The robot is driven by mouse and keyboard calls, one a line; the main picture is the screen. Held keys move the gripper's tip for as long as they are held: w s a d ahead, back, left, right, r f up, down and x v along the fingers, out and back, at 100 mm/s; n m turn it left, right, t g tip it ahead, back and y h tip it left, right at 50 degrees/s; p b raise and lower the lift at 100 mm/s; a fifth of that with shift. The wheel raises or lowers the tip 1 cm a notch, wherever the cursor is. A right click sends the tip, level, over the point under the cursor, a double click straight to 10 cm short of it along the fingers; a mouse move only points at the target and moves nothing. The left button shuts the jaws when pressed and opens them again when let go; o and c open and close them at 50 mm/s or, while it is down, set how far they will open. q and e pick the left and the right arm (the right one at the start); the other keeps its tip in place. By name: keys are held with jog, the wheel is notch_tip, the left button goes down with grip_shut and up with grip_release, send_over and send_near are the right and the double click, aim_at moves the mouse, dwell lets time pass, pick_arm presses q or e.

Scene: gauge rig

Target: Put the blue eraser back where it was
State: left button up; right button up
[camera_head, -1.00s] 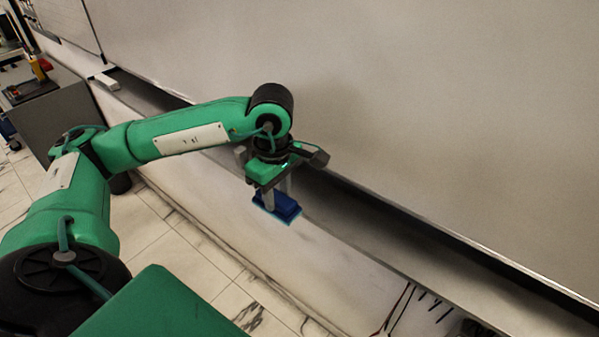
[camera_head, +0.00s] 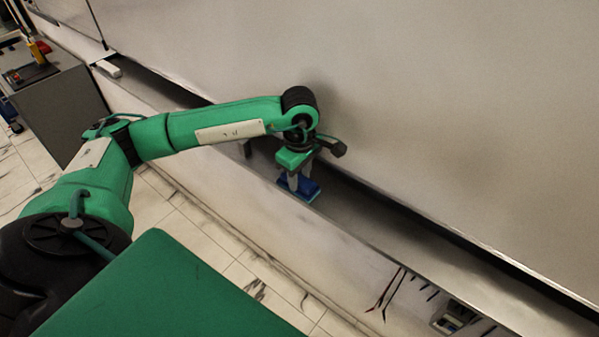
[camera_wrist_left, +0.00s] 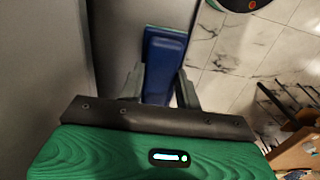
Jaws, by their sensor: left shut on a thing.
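The blue eraser (camera_head: 303,190) is held in my left gripper (camera_head: 298,183), at the front edge of the whiteboard's tray (camera_head: 370,218). In the left wrist view the eraser (camera_wrist_left: 163,62) lies lengthwise between the two fingers of my left gripper (camera_wrist_left: 160,82), with a light green strip at its far end. My left gripper is shut on it. The tray also shows in the left wrist view (camera_wrist_left: 125,40). I cannot tell whether the eraser touches the tray or is just above it. My right gripper is not in view.
The whiteboard (camera_head: 450,110) rises behind the tray. A white object (camera_head: 108,68) lies at the tray's far left end. A grey cabinet (camera_head: 60,110) stands at the left. Thin dark tools (camera_head: 390,290) hang below the tray at the right. The tray right of the gripper is clear.

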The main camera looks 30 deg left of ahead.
aim_at(300, 179)
pick_arm(q)
jog(key=shift+f, duration=0.2)
jog(key=o, duration=0.9)
jog(key=shift+r, duration=0.1)
jog(key=shift+r, duration=0.45)
notch_tip(300, 179, up, 11)
jog(key=b, duration=0.3)
jog(key=shift+r+b, duration=0.2)
jog(key=shift+b, duration=0.2)
